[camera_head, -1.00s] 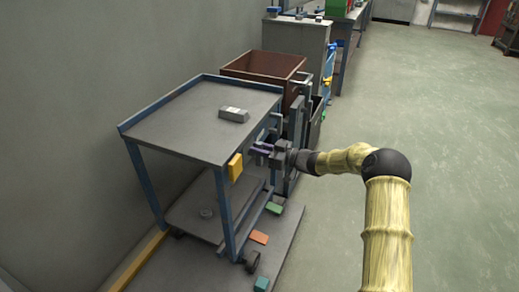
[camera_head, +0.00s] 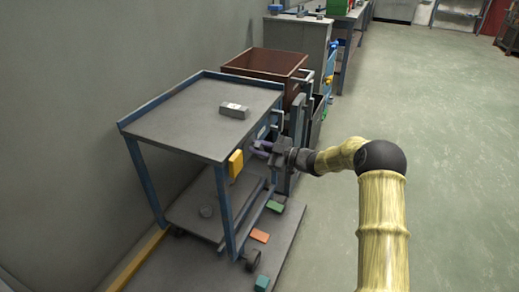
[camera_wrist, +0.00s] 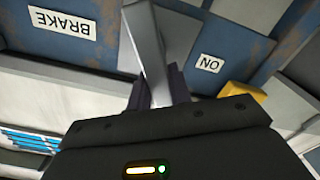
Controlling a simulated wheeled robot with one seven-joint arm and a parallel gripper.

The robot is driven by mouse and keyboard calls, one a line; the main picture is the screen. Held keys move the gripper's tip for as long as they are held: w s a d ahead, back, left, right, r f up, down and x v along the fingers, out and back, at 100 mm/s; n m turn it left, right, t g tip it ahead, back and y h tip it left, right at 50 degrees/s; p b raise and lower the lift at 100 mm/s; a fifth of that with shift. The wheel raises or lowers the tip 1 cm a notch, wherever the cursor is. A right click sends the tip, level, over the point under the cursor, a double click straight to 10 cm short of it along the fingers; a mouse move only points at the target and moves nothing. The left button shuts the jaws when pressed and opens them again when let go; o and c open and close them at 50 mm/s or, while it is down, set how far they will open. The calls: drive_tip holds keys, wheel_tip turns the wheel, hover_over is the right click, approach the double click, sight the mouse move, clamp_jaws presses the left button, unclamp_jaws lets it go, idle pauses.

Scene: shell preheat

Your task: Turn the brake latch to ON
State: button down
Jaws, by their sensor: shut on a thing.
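The brake latch (camera_wrist: 146,45) is a flat, light metal bar in the wrist view. It runs up from between my fingers across a blue, rust-marked panel (camera_wrist: 95,58). A BRAKE label (camera_wrist: 62,22) is to the left and an ON label (camera_wrist: 208,64) to the right of the bar. My gripper (camera_wrist: 158,90) is shut on the latch, its dark fingers on either side. In the head view my gripper (camera_head: 258,148) is at the right side of the blue-framed cart (camera_head: 175,115), below its top. The latch is too small to make out there.
A grey block (camera_head: 235,111) lies on the cart top. A yellow piece (camera_head: 236,163) hangs by the near corner post. A brown bin (camera_head: 262,64) stands behind the cart. Green and orange blocks (camera_head: 259,236) lie low by the wheels. The floor to the right is clear.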

drive_tip(key=n+b, duration=0.1)
drive_tip(key=n, duration=0.1)
drive_tip(key=f+n+b, duration=0.1)
drive_tip(key=n+b, duration=0.1)
drive_tip(key=s+n+b, duration=0.1)
drive_tip(key=n, duration=0.1)
drive_tip(key=shift+a+f+n, duration=0.2)
drive_tip(key=shift+f+n, duration=0.05)
drive_tip(key=shift+n, duration=0.05)
drive_tip(key=n+b, duration=0.3)
drive_tip(key=shift+s+f+b, duration=0.1)
drive_tip(key=shift+f+b, duration=0.2)
drive_tip(key=shift+f, duration=0.05)
drive_tip(key=shift+f+n+b, duration=0.1)
drive_tip(key=shift+n+b, duration=0.85)
drive_tip(key=shift+n, duration=0.35)
drive_tip(key=c, duration=1.3)
unclamp_jaws()
drive_tip(key=p+v, duration=0.5)
drive_tip(key=v, duration=1.2)
drive_tip(key=shift+d, duration=0.2)
